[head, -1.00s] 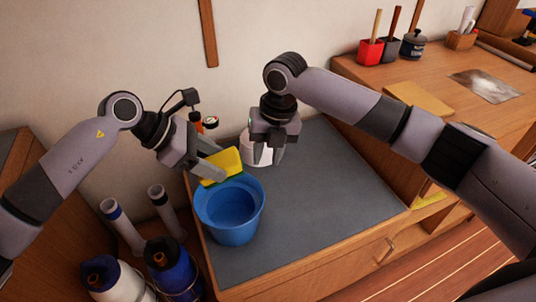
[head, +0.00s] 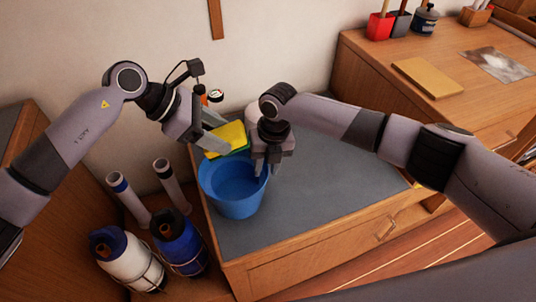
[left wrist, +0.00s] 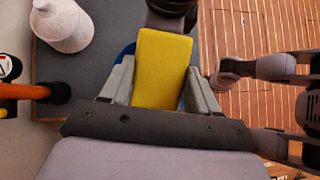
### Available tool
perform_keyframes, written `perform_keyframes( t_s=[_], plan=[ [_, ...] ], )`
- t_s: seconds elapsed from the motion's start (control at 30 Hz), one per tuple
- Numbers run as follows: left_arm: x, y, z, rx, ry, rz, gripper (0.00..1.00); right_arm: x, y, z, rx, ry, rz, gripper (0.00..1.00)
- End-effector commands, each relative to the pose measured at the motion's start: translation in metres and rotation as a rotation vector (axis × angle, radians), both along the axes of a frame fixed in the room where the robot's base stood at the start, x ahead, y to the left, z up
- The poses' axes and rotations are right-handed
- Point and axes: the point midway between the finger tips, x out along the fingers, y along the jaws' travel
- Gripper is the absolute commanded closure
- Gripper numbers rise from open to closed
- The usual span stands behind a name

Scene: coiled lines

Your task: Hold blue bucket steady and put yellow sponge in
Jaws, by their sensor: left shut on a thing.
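The blue bucket (head: 236,198) stands upright on the grey top of a low cabinet. The yellow sponge (head: 227,138), with a green underside, is between the fingers of my left gripper (head: 222,145), above the bucket's back rim. In the left wrist view the sponge (left wrist: 160,69) fills the gap between the fingers, and only slivers of the blue bucket (left wrist: 126,52) show behind it. My right gripper (head: 267,168) points down at the bucket's right rim, its fingers apart. I cannot tell whether it touches the rim.
A white container (left wrist: 63,24) stands behind the bucket. Two bottles, one white (head: 126,262) and one blue (head: 180,243), and two upright tubes stand left of the cabinet. The grey top (head: 335,178) is clear to the right. A wooden desk is at the right.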

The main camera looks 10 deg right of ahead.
Motion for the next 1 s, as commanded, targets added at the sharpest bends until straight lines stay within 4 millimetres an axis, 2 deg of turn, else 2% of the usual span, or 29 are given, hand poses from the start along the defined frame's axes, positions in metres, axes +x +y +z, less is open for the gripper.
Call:
perform_keyframes(
  t_s=[0.3, 0.37, 0.4, 0.43, 0.67, 1.0],
  plan=[
    [0.0, 0.0, 0.0, 0.0, 0.0, 0.0, 0.64, 0.0, 0.001, -0.003, 0.0, -0.001, 0.0, 0.67],
    [0.0, 0.0, 0.0, 0.0, 0.0, 0.0, 0.64, 0.0, 0.001, -0.003, 0.0, -0.001, 0.0, 0.83],
    [0.0, 0.0, 0.0, 0.0, 0.0, 0.0, 0.64, 0.0, 0.001, -0.003, 0.0, -0.001, 0.0, 0.96],
    [0.0, 0.0, 0.0, 0.0, 0.0, 0.0, 0.64, 0.0, 0.001, -0.003, 0.0, -0.001, 0.0, 1.0],
    [0.0, 0.0, -0.002, 0.0, 0.001, 0.001, 0.64, 0.0, 0.001, -0.003, 0.0, -0.001, 0.0, 1.0],
    [0.0, 0.0, -0.025, 0.001, 0.002, 0.001, 0.64, 0.0, 0.001, -0.002, 0.001, -0.001, 0.0, 1.0]
  ],
)
